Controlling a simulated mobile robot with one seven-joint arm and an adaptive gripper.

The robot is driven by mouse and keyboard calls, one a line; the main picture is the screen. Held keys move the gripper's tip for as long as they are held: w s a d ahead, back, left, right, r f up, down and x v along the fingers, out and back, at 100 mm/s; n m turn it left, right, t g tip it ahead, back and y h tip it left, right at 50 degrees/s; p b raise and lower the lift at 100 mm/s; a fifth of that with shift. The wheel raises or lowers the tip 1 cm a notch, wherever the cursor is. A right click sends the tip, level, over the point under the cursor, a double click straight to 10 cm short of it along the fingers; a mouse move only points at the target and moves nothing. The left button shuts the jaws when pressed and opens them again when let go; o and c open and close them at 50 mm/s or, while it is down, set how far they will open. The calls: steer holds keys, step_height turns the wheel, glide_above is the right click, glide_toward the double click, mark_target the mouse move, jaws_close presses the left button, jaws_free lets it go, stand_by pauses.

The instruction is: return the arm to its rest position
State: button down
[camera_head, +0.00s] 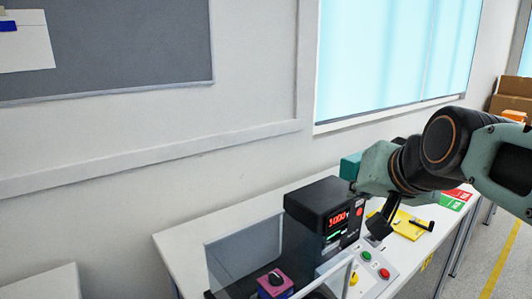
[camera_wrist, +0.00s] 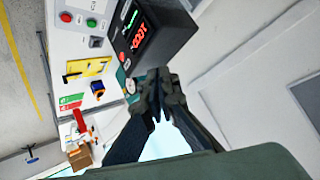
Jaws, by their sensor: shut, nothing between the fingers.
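My arm (camera_head: 440,160) reaches in from the right edge of the head view, over the workbench. My gripper (camera_head: 379,226) points down close to the right side of a black device (camera_head: 312,207) with a lit red display. In the wrist view my gripper (camera_wrist: 156,84) is shut and holds nothing; its fingertips meet near the black device (camera_wrist: 160,40). Whether the fingers touch the device cannot be told. The bench panel with red and green buttons (camera_head: 376,265) lies just below the gripper.
A clear-walled enclosure (camera_head: 232,255) with a purple box (camera_head: 274,285) stands left of the device. A yellow holder (camera_head: 408,226) and a red-green card (camera_head: 456,199) lie on the workbench (camera_head: 185,247). The wall and window are behind. The floor (camera_head: 503,250) is clear at right.

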steer(key=s+a+f+n+g+p, duration=0.1)
steer(key=s+a+f+g, duration=0.1)
steer(key=s+f, duration=0.45)
steer(key=s+a+f+n+g, duration=0.1)
steer(key=s+f+n+g, duration=0.15)
steer(key=s+f, duration=0.35)
step_height(320, 180, up, 16)
steer(key=s+p, duration=0.2)
steer(key=p, duration=1.4)
steer(key=shift+h+p, duration=0.4)
